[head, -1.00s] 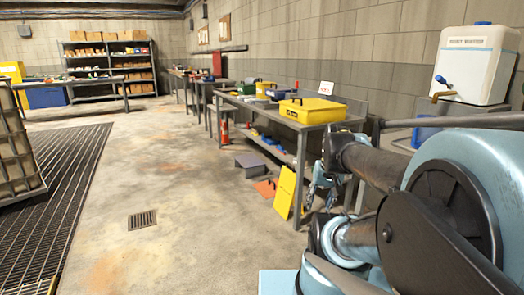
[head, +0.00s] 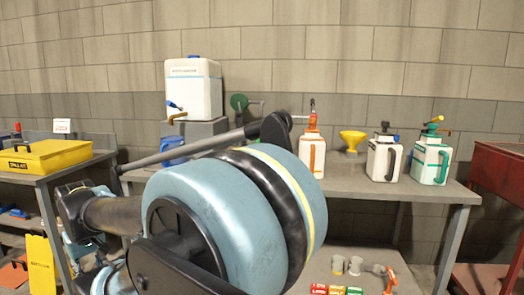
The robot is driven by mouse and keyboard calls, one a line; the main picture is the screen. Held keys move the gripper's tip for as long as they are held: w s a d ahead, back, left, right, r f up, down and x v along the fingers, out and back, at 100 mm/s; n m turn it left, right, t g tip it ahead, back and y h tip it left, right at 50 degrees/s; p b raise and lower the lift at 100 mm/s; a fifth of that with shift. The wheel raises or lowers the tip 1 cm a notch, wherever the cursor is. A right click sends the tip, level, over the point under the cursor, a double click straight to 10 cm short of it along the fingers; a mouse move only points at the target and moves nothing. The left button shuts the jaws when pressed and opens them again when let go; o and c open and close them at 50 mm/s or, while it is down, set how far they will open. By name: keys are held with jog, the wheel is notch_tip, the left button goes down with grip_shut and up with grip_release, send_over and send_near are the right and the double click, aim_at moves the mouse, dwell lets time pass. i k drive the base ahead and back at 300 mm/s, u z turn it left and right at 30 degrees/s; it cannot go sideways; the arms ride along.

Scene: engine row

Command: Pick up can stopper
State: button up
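Several cans stand on the grey bench (head: 345,184). One is white with an orange handle (head: 312,155) and has an orange and dark fitting on top. Another is white with a black handle (head: 384,158) and has dark and blue pieces on top. A third is white and green (head: 431,160) with a green and orange top. I cannot tell which top piece is the can stopper. My arm fills the middle and lower left. My gripper seems to be at the dark end of the arm (head: 76,212), left of the cans and apart from them; its fingers are unclear.
A white water container (head: 194,85) with a tap stands on a grey box. A yellow funnel (head: 352,140) stands between cans. A yellow spill kit case (head: 45,157) lies on the left bench. Small cups and coloured blocks are on the lower shelf. A red cabinet (head: 497,195) stands right.

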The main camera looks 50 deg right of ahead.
aim_at(312, 122)
jog(key=z, duration=1.45)
